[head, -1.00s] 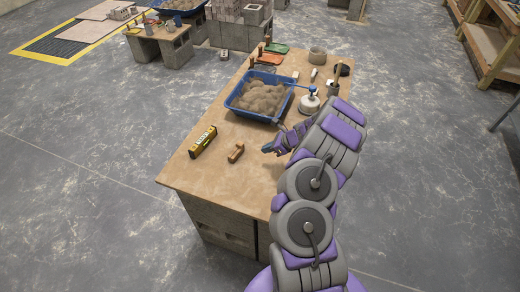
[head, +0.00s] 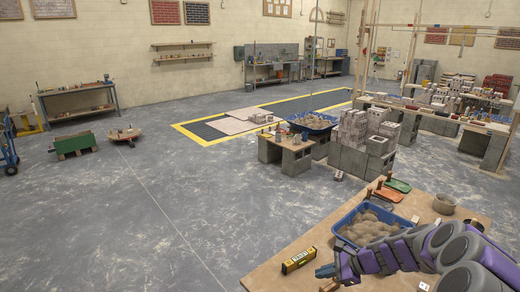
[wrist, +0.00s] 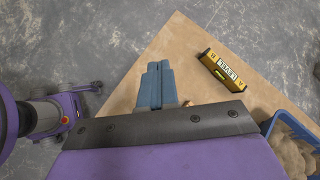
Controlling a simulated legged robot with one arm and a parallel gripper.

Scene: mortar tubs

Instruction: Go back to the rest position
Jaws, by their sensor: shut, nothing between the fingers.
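My gripper (head: 326,271) is over the near part of the wooden table in the head view, with my purple and grey arm reaching in from the lower right. In the wrist view my gripper (wrist: 154,84) shows its two blue fingers pressed together, with nothing between them. The fingertips point toward the tabletop's edge (wrist: 166,42). The gripper is above the board and apart from the yellow level (head: 299,260), which also lies to the right of the fingers in the wrist view (wrist: 223,70).
A blue tub (head: 343,237) of mortar stands on the table beside my arm. A green trowel (head: 398,186) and an orange one (head: 387,195) lie at the back. A block-legged table (head: 268,148) stands farther off. The floor to the left is open.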

